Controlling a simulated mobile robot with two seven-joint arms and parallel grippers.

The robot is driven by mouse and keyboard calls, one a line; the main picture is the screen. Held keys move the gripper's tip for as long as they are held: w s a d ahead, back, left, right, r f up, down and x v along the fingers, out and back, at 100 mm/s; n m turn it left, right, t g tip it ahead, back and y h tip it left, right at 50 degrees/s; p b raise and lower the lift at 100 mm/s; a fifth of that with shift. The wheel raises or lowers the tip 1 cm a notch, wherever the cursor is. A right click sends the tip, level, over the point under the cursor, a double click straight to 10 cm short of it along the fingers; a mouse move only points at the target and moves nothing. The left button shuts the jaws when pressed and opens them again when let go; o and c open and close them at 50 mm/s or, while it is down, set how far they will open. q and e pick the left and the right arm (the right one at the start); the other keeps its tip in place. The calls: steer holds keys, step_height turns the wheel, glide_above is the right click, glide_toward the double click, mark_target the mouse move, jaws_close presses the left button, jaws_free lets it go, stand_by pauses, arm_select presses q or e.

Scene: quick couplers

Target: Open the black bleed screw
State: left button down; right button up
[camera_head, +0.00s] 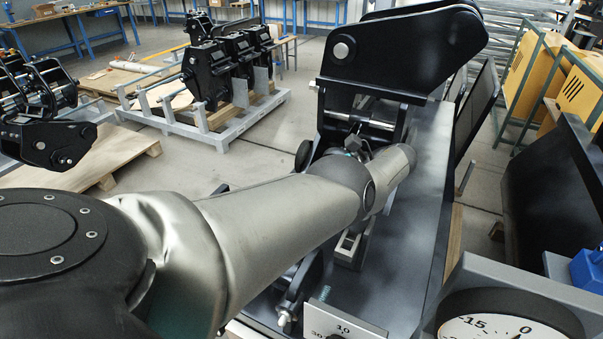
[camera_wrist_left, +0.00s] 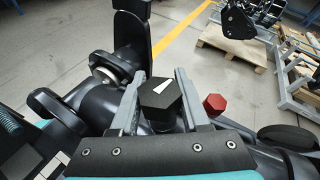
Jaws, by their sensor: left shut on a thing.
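The black bleed screw (camera_wrist_left: 160,97) is a black hexagonal knob with a white pointer mark on top, seen in the left wrist view. My left gripper (camera_wrist_left: 160,78) has one grey finger on each side of it and is shut on it. A red hexagonal knob (camera_wrist_left: 215,104) sits just right of the right finger, apart from it. In the head view my left arm reaches across to the black coupler (camera_head: 400,50) and hides the screw. My right gripper is in neither view.
A round dial gauge (camera_head: 508,327) and a numbered scale plate (camera_head: 342,328) stand in the near foreground. A dark plate (camera_head: 400,250) lies right of the arm. More black couplers (camera_head: 208,75) stand on a grey frame behind, and yellow cabinets (camera_head: 580,95) at right.

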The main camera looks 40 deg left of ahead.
arm_select(q)
steer(key=shift+a, duration=0.1)
steer(key=shift+c, duration=1.9)
jaws_free()
step_height(320, 180, up, 20)
steer(key=p, duration=2)
